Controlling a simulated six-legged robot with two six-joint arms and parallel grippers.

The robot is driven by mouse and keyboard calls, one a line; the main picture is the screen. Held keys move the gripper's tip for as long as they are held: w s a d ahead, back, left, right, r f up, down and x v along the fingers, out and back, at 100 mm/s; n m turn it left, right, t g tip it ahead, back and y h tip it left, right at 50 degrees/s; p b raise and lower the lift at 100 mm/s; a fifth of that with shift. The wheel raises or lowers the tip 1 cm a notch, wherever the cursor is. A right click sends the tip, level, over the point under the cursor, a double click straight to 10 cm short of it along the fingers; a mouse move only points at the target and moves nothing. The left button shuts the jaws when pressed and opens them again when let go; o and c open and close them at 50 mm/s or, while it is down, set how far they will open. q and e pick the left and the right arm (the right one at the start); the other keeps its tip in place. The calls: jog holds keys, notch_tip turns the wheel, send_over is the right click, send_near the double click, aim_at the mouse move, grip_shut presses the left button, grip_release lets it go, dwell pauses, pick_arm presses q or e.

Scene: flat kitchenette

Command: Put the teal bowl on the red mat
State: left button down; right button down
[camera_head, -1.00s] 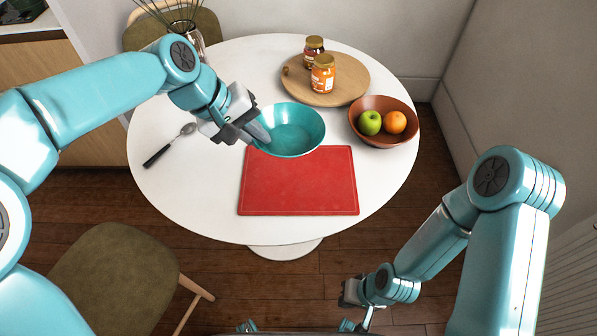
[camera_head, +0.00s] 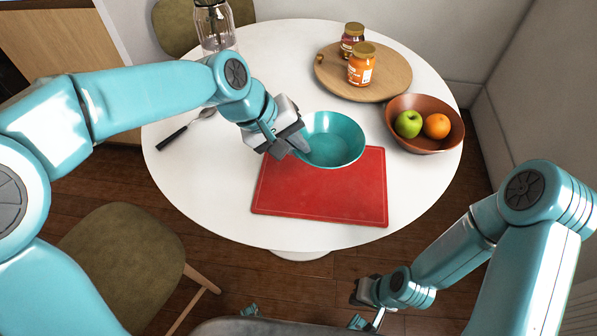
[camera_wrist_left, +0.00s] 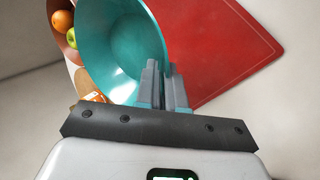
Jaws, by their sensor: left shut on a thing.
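The teal bowl (camera_head: 338,142) is upright and overlaps the far edge of the red mat (camera_head: 320,200) in the head view. I cannot tell whether it hovers or rests. My left gripper (camera_head: 300,143) is shut on the bowl's near-left rim, with its fingers over the wall. In the left wrist view, the gripper fingers (camera_wrist_left: 166,88) pinch the rim of the bowl (camera_wrist_left: 125,45), and the mat (camera_wrist_left: 225,50) lies to its right. My right gripper (camera_head: 366,291) is low at the table's front right, empty as far as I see; its jaws are unclear.
A brown fruit bowl (camera_head: 425,145) with an apple and an orange stands right of the teal bowl. A round wooden board (camera_head: 385,88) with two jars is behind. A spoon (camera_head: 185,130) lies at left, near a glass vase (camera_head: 214,28). The table's front right is clear.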

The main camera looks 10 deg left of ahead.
pick_arm(q)
notch_tip(320, 180, down, 4)
jog(key=shift+w+r, duration=0.15)
jog(key=shift+r, duration=0.05)
notch_tip(320, 180, down, 5)
jog(key=shift+f+b, duration=0.1)
jog(key=shift+b, duration=0.8)
jog(key=c, duration=1.2)
grip_release()
jog(key=shift+f, duration=0.1)
jog(key=shift+c, duration=0.2)
jog(key=shift+r, duration=0.3)
jog(key=p+v, duration=0.2)
jog(key=v, duration=0.9)
jog(key=shift+a+r, duration=0.2)
jog(key=shift+a, duration=0.1)
